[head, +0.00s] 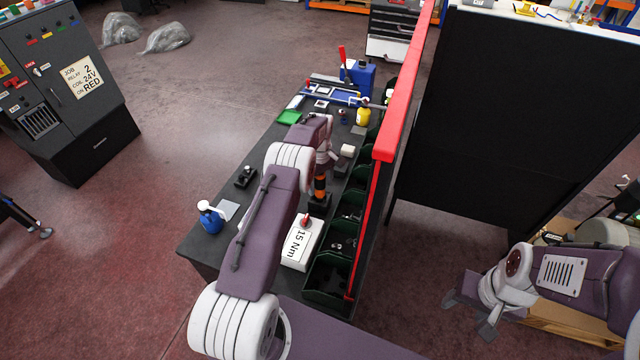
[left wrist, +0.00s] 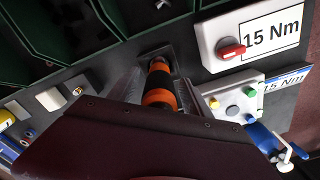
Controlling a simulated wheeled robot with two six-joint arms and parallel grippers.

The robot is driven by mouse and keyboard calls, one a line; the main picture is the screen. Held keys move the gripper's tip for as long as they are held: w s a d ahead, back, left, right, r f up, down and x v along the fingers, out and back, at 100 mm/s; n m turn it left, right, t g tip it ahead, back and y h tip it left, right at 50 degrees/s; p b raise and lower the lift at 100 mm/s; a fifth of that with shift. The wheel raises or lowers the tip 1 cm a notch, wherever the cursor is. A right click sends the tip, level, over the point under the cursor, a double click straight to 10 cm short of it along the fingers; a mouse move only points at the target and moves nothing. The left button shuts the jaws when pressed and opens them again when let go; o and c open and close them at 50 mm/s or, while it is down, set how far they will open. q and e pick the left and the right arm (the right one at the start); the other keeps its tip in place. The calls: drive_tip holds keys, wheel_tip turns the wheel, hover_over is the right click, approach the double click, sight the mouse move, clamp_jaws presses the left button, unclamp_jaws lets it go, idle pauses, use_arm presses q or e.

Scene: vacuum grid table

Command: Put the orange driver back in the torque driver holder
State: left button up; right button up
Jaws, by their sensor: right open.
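The orange driver (head: 320,187), with orange and black bands, stands about upright in the head view near the right side of the dark table. In the left wrist view the driver (left wrist: 160,92) lies between the fingers of my left gripper (left wrist: 161,78), which are shut on it. In the head view my left gripper (head: 322,165) is partly hidden by its own arm. The black torque driver holder (head: 319,207) is right below the driver; it also shows in the left wrist view (left wrist: 153,50). I cannot tell how deep the driver sits. My right gripper (head: 468,315) is open and empty, off the table.
A white box with a red knob marked 15 Nm (head: 301,243) stands just in front of the holder. Dark green bins (head: 329,276) line the right edge, beside a red rail (head: 408,80). A blue spray bottle (head: 210,218) stands at the left front.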

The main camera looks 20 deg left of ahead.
use_arm(q)
drive_tip(key=shift+r, duration=0.25)
wheel_tip(320, 180, up, 12)
drive_tip(key=shift+f+b, duration=0.1)
drive_tip(key=shift+b, duration=0.9)
drive_tip(key=s+d+m, duration=0.3)
drive_tip(key=s+m, duration=0.1)
drive_tip(key=s, duration=0.5)
drive_tip(key=s+d+f+m, duration=0.1)
drive_tip(key=s+d+m, duration=0.2)
drive_tip(key=s, duration=0.7)
drive_tip(key=s+d+m+t, duration=0.1)
drive_tip(key=s+d+m, duration=0.3)
drive_tip(key=s, duration=0.6)
drive_tip(key=shift+f+m, duration=0.2)
drive_tip(key=shift+m, duration=0.2)
